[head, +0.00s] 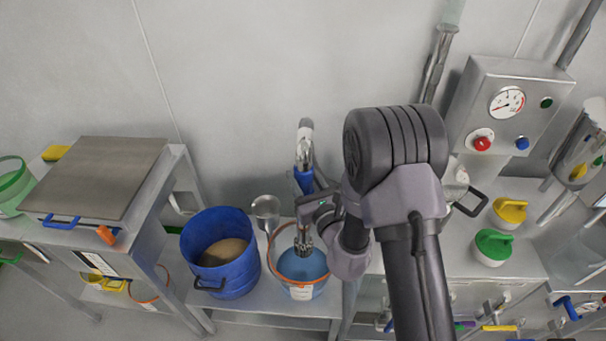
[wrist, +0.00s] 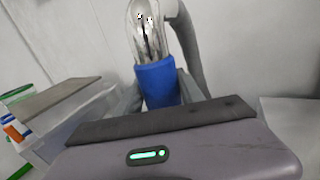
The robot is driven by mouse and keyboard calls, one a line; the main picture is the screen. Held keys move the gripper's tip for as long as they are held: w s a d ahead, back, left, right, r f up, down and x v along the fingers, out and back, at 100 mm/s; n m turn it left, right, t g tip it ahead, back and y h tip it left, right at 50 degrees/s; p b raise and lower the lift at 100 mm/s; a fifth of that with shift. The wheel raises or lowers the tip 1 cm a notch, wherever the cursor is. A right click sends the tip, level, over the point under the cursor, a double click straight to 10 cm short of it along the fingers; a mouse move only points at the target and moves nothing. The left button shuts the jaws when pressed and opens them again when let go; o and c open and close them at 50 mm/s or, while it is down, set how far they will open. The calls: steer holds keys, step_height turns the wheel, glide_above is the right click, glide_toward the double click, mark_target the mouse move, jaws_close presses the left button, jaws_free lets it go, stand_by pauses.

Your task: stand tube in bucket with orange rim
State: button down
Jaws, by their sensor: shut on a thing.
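The tube (head: 304,180) is long and upright, with a blue sleeve round its middle and clear or metallic ends. My gripper (head: 311,199) is shut on it at or just below the blue sleeve.
A blue drum (head: 206,280) holding tan powder stands close left of the bucket. A metal scoop (head: 266,208) is between them at the back. A steel-topped cabinet (head: 95,180) is at left. Green (head: 494,246) and yellow (head: 510,211) lidded pots stand on the right bench.

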steer(key=b, duration=0.8)
glide_above(306, 229)
steer(key=x, duration=0.3)
step_height(306, 229, down, 10)
steer(key=f, duration=1)
steer(key=shift+s+d, duration=0.15)
steer(key=shift+s, duration=0.05)
steer(key=c, duration=0.7)
jaws_free()
steer(key=shift+o, duration=0.2)
